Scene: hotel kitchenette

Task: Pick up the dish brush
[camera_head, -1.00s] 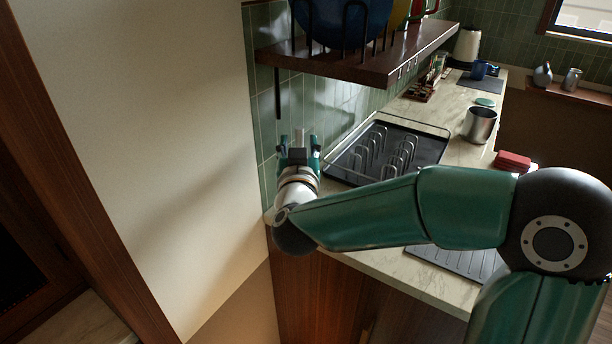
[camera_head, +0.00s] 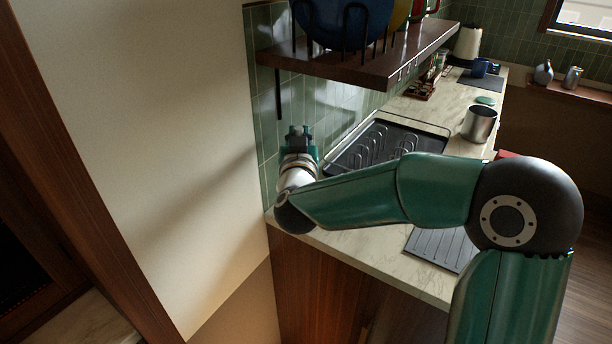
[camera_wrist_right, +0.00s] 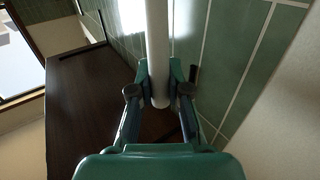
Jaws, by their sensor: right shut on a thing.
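A white, rod-like handle (camera_wrist_right: 157,45), the only visible part that could be the dish brush, runs down from the top edge of the right wrist view. Its lower end is between the fingers of my right gripper (camera_wrist_right: 160,95), which is shut on it. No brush head shows. In the head view, my right gripper (camera_head: 298,132) is by the green tiled wall, left of the dish rack and below the shelf. The held handle cannot be made out there. My left gripper is not in view.
A dark wooden shelf (camera_head: 362,62) carrying a blue dish (camera_head: 335,22) overhangs the counter near my right gripper. A black dish rack tray (camera_head: 375,146) is close on its right. A steel pot (camera_head: 479,124) stands farther along. A cream wall (camera_head: 150,150) bounds the left.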

